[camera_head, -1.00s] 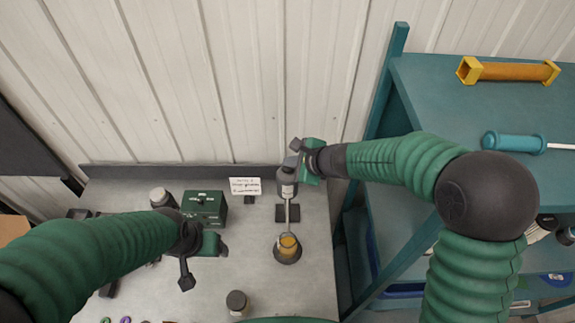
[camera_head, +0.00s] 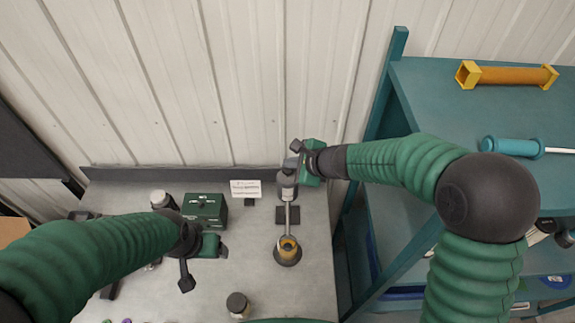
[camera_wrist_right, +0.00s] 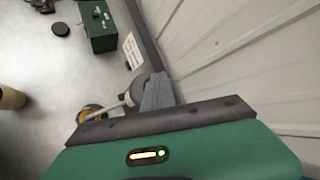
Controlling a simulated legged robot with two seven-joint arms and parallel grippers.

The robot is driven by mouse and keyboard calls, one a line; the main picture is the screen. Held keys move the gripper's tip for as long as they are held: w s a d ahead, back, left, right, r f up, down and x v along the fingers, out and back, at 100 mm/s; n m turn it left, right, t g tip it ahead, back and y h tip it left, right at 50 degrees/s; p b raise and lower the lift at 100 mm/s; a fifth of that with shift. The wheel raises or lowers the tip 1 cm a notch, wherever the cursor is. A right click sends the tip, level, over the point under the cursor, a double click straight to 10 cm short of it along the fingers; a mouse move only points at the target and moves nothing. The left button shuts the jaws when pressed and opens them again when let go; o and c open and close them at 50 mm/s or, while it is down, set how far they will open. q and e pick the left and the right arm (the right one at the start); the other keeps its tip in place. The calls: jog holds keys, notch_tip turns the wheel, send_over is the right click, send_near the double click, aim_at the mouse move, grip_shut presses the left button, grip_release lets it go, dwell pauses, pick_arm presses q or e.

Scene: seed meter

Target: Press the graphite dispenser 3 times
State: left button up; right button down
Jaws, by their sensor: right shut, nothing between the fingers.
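The graphite dispenser (camera_head: 288,190) stands near the back of the workbench, a dark grey bottle with a long spout reaching forward over an amber-and-dark cup (camera_head: 288,247). My right gripper (camera_head: 297,148) is shut and empty at the top of the dispenser. In the right wrist view its fingers (camera_wrist_right: 158,92) overlap the dispenser top, and the spout (camera_wrist_right: 118,107) and yellow cup (camera_wrist_right: 90,113) show beyond. Whether the fingertips touch the top is hard to tell. My left gripper (camera_head: 187,280) hangs over the left of the bench, its jaw state unclear.
A green box (camera_head: 205,208) and a white card (camera_head: 245,188) stand left of the dispenser. A small jar (camera_head: 238,304) sits at the front. A teal shelf (camera_head: 450,100) with a yellow-ended tube (camera_head: 507,75) rises at right. The corrugated wall is behind.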

aim_at(290, 171)
pick_arm(q)
jog(key=shift+r+p, duration=0.3)
jog(key=shift+r, duration=0.2)
pick_arm(e)
jog(key=shift+r, duration=0.6)
pick_arm(q)
jog(key=shift+r, duration=0.1)
pick_arm(e)
jog(key=shift+r, duration=0.1)
notch_tip(290, 171, up, 5)
jog(key=p, duration=0.4)
jog(key=shift+p, duration=0.3)
pick_arm(q)
jog(key=v, duration=0.2)
jog(key=w+v, duration=0.1)
jog(key=v, duration=0.1)
jog(key=shift+s+r, duration=0.1)
jog(key=shift+r, duration=0.1)
pick_arm(e)
jog(key=shift+w, duration=0.1)
pick_arm(q)
grip_shut()
